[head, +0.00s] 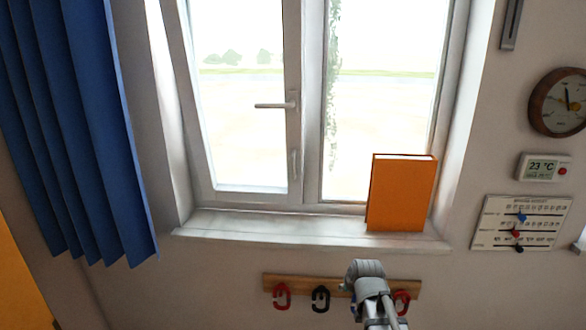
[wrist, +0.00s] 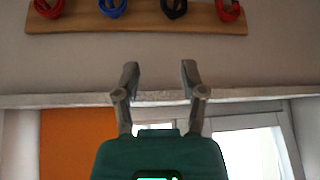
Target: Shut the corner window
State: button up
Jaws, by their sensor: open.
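The corner window has a white left sash (head: 293,60) and a right pane beside it. The left sash's handle (head: 275,105) lies horizontal, pointing left. I cannot tell how wide any gap around this sash is. In the wrist view, part of the white window frame (wrist: 235,122) shows below the pale sill edge, seemingly upside down. My gripper (wrist: 159,75) is open and empty, its two fingers apart in front of the wall and sill edge. In the head view my arm is low, below the sill and right of the handle; its fingertips are not clear there.
An orange book (head: 400,195) stands on the sill (head: 270,228) before the right pane. A wooden hook rail (head: 340,288) with several coloured hooks is below the sill. A blue curtain (head: 75,130) hangs left. A clock (head: 560,102), thermostat (head: 543,167) and white board (head: 520,222) are right.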

jog(key=w+a+r+n+t+y, duration=0.1)
jog(key=w+a+r+t, duration=0.3)
jog(key=w, duration=0.2)
jog(key=w+a+r+t+y, duration=0.1)
jog(key=w+a+r+t, duration=0.25)
jog(key=w+a, duration=0.2)
jog(key=t+y+b, duration=0.1)
jog(key=t+b, duration=0.1)
jog(key=t, duration=0.6)
send_near(294, 168)
jog(key=s+f, duration=0.2)
jog(key=s, duration=0.1)
jog(key=shift+w+d+r, duration=0.15)
jog(key=shift+d+r, duration=0.1)
jog(key=shift+r, duration=0.2)
jog(key=shift+w, duration=0.1)
jog(key=p+x, duration=0.5)
jog(key=x, duration=0.8)
jog(key=shift+w+a+r+p, duration=0.15)
jog(key=shift+w+r+p, duration=0.1)
jog(key=shift+p, duration=0.1)
grip_shut()
